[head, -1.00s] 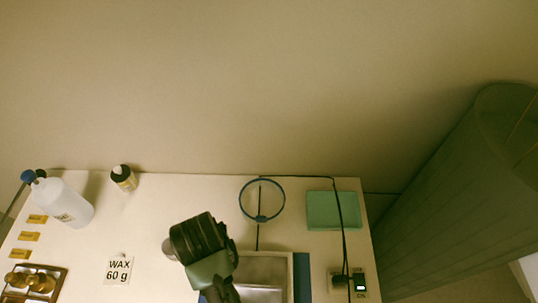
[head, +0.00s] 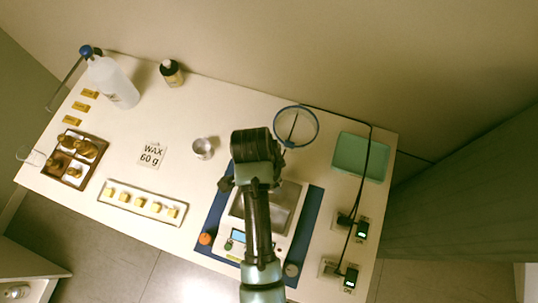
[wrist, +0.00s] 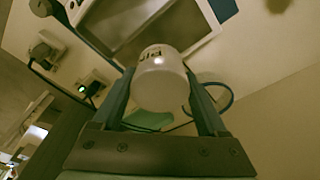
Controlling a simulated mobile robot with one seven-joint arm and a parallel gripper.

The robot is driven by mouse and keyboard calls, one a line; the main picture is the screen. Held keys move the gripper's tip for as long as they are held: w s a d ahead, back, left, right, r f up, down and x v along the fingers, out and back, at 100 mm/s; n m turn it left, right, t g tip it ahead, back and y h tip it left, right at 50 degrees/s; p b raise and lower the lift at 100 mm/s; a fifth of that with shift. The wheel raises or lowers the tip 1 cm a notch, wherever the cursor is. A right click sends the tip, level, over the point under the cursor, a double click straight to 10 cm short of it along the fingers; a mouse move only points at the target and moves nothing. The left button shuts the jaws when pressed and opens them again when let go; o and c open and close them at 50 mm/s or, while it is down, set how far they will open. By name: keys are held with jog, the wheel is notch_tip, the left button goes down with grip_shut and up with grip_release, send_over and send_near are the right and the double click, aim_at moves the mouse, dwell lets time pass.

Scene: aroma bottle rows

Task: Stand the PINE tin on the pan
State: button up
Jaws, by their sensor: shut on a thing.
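In the wrist view, my gripper (wrist: 158,82) is shut on a pale round tin (wrist: 162,88) with dark lettering, only partly readable, on its side. The steel pan (wrist: 128,22) of the scale shows behind the tin in that view. In the head view, the pan (head: 283,205) sits on the white scale, partly covered by my arm. My gripper and the held tin are hidden there under my dark wrist. Whether the tin touches anything cannot be told.
The scale stands on a blue mat (head: 314,215). Left of my wrist are a small metal cup (head: 203,148) and a WAX 60 g card (head: 152,154). Cables and plugs (head: 361,231) are at right.

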jog(key=shift+f, duration=2.95)
jog(key=shift+f, duration=0.15)
jog(key=o, duration=1.3)
